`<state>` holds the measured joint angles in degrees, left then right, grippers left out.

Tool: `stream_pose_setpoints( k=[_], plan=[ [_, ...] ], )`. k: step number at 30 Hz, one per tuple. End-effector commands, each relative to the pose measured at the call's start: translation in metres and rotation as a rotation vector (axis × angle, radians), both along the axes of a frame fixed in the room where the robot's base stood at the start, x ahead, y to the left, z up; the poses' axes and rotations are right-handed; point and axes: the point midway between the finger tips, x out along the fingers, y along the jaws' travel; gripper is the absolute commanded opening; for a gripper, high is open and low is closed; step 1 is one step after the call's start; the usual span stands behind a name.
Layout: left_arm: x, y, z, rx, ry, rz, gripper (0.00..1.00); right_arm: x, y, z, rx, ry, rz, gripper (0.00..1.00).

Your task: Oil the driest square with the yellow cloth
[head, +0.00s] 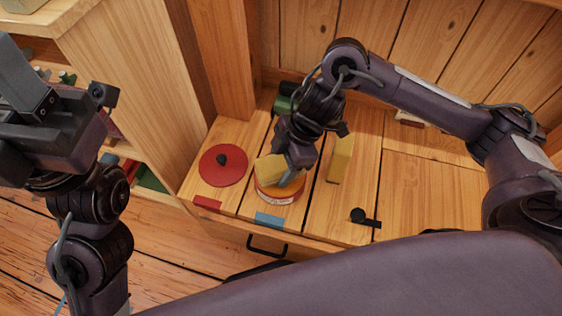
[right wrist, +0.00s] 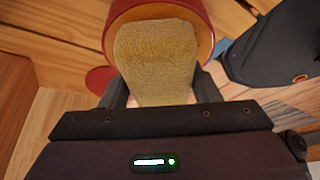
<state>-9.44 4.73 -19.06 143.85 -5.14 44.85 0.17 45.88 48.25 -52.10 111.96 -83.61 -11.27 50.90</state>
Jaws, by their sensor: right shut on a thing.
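The yellow cloth (head: 270,168) is a thick folded pad. My right gripper (head: 288,172) is shut on it and holds it at the mouth of a round red tin (head: 279,194) with an orange inside. In the right wrist view the cloth (right wrist: 157,55) sits between the fingers and overlaps the tin (right wrist: 205,30); whether it touches the contents I cannot tell. The wooden top (head: 325,215) is divided into light panels; which is driest I cannot tell. My left gripper (head: 40,110) is raised at the left, away from the top; its jaw opening is unclear.
A red round lid (head: 223,166) with a black knob lies left of the tin. A second yellow block (head: 341,158) stands to the right. Red (head: 207,203) and blue (head: 270,220) patches mark the front edge. A small black object (head: 365,217) lies at front right.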

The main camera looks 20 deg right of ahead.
Motion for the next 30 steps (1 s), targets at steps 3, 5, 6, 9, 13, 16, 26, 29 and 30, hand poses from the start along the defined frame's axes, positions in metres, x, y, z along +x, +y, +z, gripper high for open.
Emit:
stream_pose_setpoints(
  k=[3,5,6,9,13,16,26,29,30],
  plan=[
    [0.0,0.0001,-0.0009,0.0,0.0,0.0,0.44,0.0,0.0001,-0.0017,0.0,0.0,0.0,0.38],
    [0.0,0.0001,-0.0012,0.0,0.0,0.0,0.44,0.0,0.0001,-0.0024,0.0,0.0,0.0,0.38],
    [0.0,0.0001,-0.0014,0.0,0.0,0.0,0.44,0.0,0.0002,-0.003,0.0,0.0,0.0,0.38],
    [0.0,0.0002,-0.002,0.0,0.0,0.0,0.44,0.0,0.0002,-0.0041,0.0,0.0,0.0,0.38],
    [0.0,0.0002,-0.0027,-0.001,0.0,0.001,0.44,0.0,0.0002,-0.0057,0.0,0.0,0.0,0.38],
    [0.0,0.0003,-0.0032,-0.001,0.0,0.001,0.44,-0.0001,0.0002,-0.0069,0.0,0.0,0.0,0.38],
    [0.0001,0.0003,-0.0039,-0.001,0.0,0.001,0.44,-0.0001,0.0002,-0.0088,0.0,0.0,0.001,0.38],
    [0.0002,0.0003,-0.0039,-0.001,0.0,0.001,0.44,-0.0001,0.0002,-0.0088,0.0,0.0,0.0,0.38],
    [0.0002,0.0003,-0.0038,0.0,0.0,0.001,0.44,-0.0001,0.0002,-0.0088,0.0,0.0,0.0,0.38]
  ],
)
